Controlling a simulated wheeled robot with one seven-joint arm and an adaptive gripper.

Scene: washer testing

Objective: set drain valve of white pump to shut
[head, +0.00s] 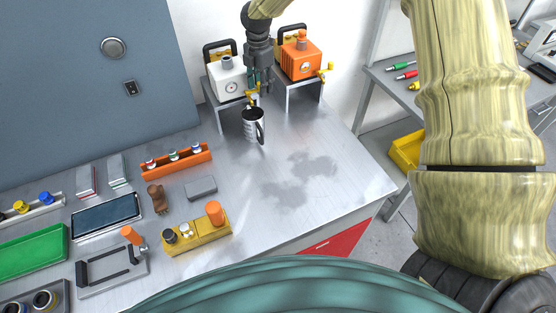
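My gripper (260,87) points down right at the valve, between the white and orange pumps. Whether its fingers touch the valve, or are open or shut, is unclear. A metal mug (250,127) stands below the valve.
An orange pump (298,62) with its own yellow valve (326,70) stands close on the right. The bench's right front (320,200) is clear apart from dark stains. An orange rack (178,161), yellow block (198,237) and green tray (32,254) lie to the left.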

